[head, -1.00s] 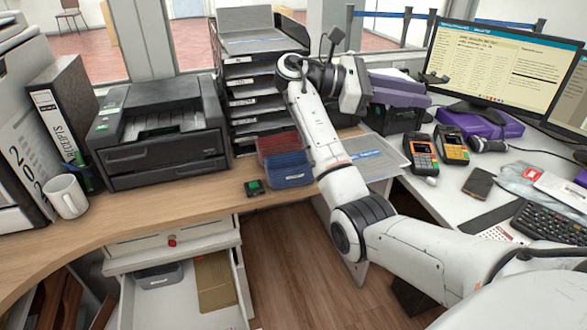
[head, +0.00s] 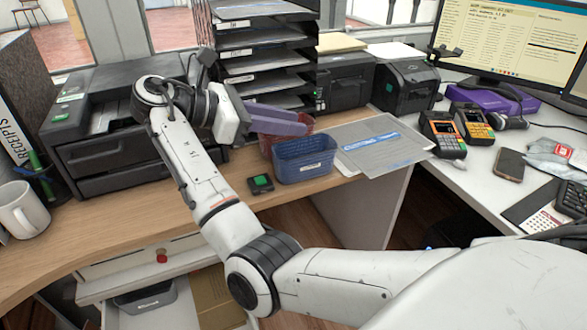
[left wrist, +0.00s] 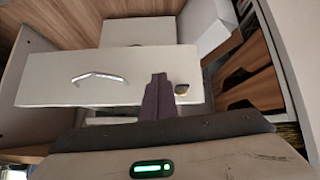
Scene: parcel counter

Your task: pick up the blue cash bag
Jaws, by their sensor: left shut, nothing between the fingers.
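A blue open-topped container (head: 304,160) with a white label stands on the wooden counter, in the middle of the head view. I cannot make out a separate blue cash bag. My right gripper (head: 309,126) has purple fingers, which look apart and empty. In the picture they lie just above and left of the blue container, overlapping a red container (head: 267,146) behind it. I cannot tell whether they touch it. My left gripper (left wrist: 159,78) is shut and empty in the left wrist view, in front of a white drawer front (left wrist: 50,78). It is not seen in the head view.
A small black device with a green button (head: 261,184) lies left of the blue container. A grey folder (head: 385,145) lies to its right. A tray stack (head: 265,62) and printer (head: 120,140) stand behind. A drawer (head: 115,320) is open below, lower left.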

